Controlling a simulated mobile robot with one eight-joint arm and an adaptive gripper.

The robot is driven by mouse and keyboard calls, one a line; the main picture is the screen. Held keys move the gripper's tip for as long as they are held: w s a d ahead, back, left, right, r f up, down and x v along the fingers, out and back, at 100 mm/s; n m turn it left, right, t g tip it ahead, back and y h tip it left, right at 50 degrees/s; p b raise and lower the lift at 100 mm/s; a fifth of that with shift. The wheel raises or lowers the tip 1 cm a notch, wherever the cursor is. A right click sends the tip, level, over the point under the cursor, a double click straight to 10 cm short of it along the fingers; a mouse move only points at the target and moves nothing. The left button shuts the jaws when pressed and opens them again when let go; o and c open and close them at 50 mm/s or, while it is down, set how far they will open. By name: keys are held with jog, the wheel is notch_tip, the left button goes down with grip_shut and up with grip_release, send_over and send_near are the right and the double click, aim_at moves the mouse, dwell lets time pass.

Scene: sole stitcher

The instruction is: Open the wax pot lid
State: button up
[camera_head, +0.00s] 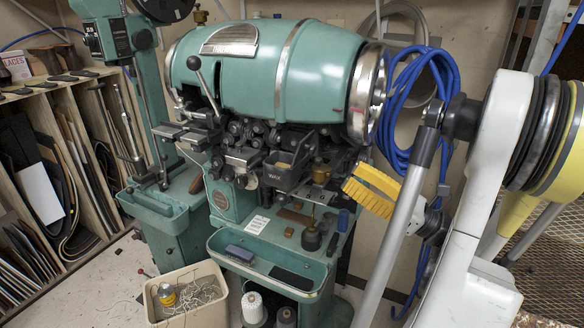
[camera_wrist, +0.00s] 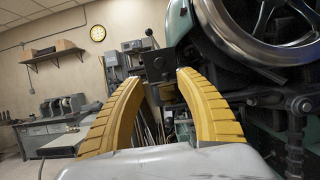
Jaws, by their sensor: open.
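The wax pot (camera_head: 288,178) is a dark box marked WAX, mounted on the front of the green stitching machine below its barrel.
The green machine (camera_head: 270,75) has a tray (camera_head: 225,243) below with small items. Blue hose (camera_head: 440,70) hangs at right behind my arm. A bin (camera_head: 205,313) with thread and cones stand on the floor. A shelf rack (camera_head: 85,100) stands left. A large wheel rim (camera_wrist: 265,50) is close at right.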

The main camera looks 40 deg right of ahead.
aim_at(314, 151)
jog(key=b+x, duration=0.1)
jog(key=x, duration=1)
jog(key=shift+a, duration=0.1)
grip_shut()
